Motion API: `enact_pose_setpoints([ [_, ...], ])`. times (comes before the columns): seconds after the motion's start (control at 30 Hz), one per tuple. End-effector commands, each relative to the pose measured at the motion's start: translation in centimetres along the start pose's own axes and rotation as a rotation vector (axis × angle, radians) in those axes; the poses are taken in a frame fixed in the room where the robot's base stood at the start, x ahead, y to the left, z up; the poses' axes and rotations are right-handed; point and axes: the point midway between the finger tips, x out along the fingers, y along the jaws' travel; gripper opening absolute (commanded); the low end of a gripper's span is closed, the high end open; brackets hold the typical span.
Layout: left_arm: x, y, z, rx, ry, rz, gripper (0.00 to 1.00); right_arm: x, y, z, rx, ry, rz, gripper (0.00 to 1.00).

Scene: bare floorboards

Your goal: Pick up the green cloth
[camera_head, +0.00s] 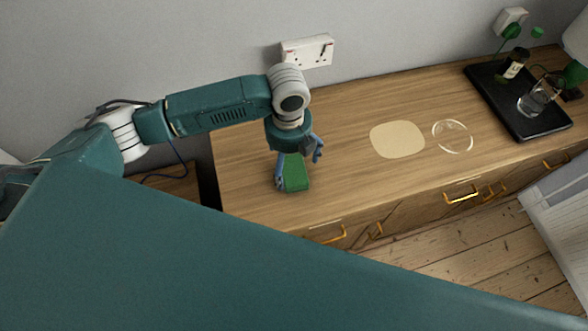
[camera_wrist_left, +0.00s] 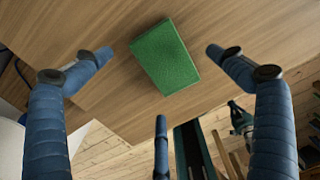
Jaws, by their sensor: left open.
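The green cloth (camera_head: 297,177) is a small flat rectangular block on the wooden cabinet top, near its left end. In the left wrist view the green cloth (camera_wrist_left: 165,57) lies flat and fully visible on the wood, beyond the fingertips. My left gripper (camera_head: 298,169) is open above the cloth, with blue fingers spread on either side of it. In the left wrist view my left gripper (camera_wrist_left: 160,60) shows its fingers wide apart and nothing between them. I cannot tell how high the fingertips are above the wood. My right gripper is not in view.
The cabinet top (camera_head: 340,120) is clear around the cloth. A beige pad (camera_head: 397,139) and a clear round dish (camera_head: 452,136) lie to the right. A black tray (camera_head: 515,115) with a bottle and glass is farther right. A wall socket (camera_head: 307,51) is behind.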

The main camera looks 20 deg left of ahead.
Motion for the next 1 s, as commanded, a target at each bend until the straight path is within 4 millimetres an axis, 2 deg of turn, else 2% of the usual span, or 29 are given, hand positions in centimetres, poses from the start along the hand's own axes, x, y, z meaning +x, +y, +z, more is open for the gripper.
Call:
enact_pose_setpoints([
  [0.07,1.0,0.3,-0.2,-0.001,0.004,0.003,0.95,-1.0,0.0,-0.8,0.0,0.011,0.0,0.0],
  [0.2,2.8,0.2,-0.1,0.0,0.001,0.001,0.95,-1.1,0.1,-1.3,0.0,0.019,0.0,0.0],
  [0.47,3.3,0.2,-0.1,0.001,0.0,-0.001,0.95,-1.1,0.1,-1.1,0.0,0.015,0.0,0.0],
  [0.5,3.3,0.2,-0.1,0.001,-0.001,-0.001,0.93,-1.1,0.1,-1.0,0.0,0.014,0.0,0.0],
  [0.73,3.3,0.2,-0.1,0.001,-0.001,-0.001,0.48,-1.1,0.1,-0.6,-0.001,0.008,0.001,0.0],
  [1.0,3.3,0.2,-0.1,0.0,-0.001,-0.001,0.48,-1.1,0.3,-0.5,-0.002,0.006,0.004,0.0],
])
